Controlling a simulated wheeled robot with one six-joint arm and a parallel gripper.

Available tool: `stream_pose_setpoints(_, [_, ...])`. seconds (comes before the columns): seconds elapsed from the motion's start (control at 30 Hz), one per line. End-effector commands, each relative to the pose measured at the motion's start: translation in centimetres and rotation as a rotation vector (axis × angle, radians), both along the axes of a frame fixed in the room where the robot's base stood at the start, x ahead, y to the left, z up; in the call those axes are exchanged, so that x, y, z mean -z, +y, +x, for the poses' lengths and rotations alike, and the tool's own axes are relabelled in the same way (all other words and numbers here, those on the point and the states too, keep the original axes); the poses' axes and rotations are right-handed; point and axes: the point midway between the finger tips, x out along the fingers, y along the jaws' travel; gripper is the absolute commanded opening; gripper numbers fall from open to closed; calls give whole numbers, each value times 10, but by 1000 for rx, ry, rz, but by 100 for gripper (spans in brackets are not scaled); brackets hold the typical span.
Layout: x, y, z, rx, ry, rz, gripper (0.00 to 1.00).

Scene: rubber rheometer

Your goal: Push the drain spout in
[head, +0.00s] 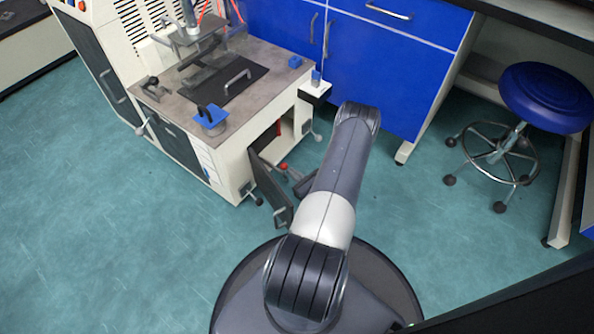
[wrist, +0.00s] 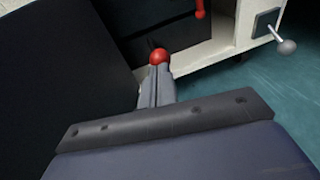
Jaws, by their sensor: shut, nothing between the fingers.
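A red ball (wrist: 160,57) shows right at the tips of my gripper (wrist: 157,75) in the wrist view. It also shows in the head view (head: 284,166), low in front of the machine's open cabinet. It may be the end of the drain spout; the rest of that part is hidden or too dark to tell. My gripper's fingers are together and empty, pointing into the cabinet opening, touching or just short of the ball; I cannot tell which. A second red part (wrist: 199,9) hangs inside the cabinet, higher and to the right.
The open dark cabinet door (wrist: 60,80) stands close left of my gripper; it also shows in the head view (head: 270,188). The cream cabinet frame (wrist: 246,25) and a silver ball-ended lever (wrist: 286,46) are on the right. A blue stool (head: 545,97) stands far right. Floor at left is clear.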

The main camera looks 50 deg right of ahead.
Motion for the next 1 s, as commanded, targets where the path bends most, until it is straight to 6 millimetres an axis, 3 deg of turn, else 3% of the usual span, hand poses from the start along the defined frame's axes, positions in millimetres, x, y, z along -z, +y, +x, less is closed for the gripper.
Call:
stream_pose_setpoints(0.57, [3,3,3,7,0,0,0])
stream_pose_setpoints(0.67, [5,4,14,3,0,-3,0])
stream_pose_setpoints(1.0, [5,9,79,2,-1,-4,0])
